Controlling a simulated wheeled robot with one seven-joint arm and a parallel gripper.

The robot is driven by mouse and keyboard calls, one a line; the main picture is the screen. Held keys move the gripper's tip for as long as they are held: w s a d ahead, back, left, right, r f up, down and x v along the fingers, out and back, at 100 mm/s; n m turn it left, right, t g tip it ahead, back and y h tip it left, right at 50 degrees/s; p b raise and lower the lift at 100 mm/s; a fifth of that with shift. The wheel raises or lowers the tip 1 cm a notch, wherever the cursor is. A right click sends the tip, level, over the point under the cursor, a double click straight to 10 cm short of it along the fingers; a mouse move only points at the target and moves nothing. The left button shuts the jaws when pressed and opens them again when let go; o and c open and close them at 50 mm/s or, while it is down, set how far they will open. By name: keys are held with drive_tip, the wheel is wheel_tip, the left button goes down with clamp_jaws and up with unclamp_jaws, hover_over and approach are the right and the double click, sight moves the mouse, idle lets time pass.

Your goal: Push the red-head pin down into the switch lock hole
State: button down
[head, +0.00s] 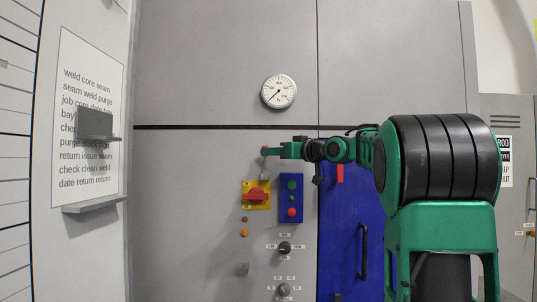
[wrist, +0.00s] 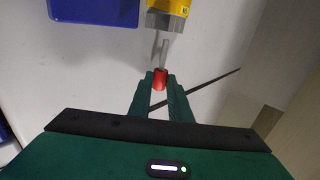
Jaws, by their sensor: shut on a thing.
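My gripper (wrist: 160,84) is shut on the red head of the pin (wrist: 160,77) in the wrist view. The pin's thin grey shaft points away from the fingers toward a grey lock block (wrist: 165,21) at the edge of the yellow switch plate (wrist: 170,6). I cannot tell whether the shaft's tip is in the hole. In the head view my gripper (head: 274,151) reaches in from the right with the red head (head: 264,150) at its tip. It is above the small grey lock block (head: 265,174) on the yellow plate with the red rotary switch (head: 256,195).
A blue button box (head: 291,179) stands just right of the switch. A round gauge (head: 279,92) is higher on the grey panel. Knobs (head: 284,248) and small lamps (head: 244,233) lie below. A blue door (head: 343,270) with a black handle is at the right.

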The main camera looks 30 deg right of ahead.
drive_tip(key=shift+f, duration=2.25)
drive_tip(key=shift+f, duration=0.1)
drive_tip(key=c, duration=1.6)
unclamp_jaws()
drive_tip(key=shift+o, duration=0.2)
drive_tip(key=shift+s, duration=0.1)
drive_tip(key=s+d, duration=0.2)
drive_tip(key=s, duration=0.8)
drive_tip(key=shift+s, duration=0.15)
drive_tip(key=shift+f, duration=0.1)
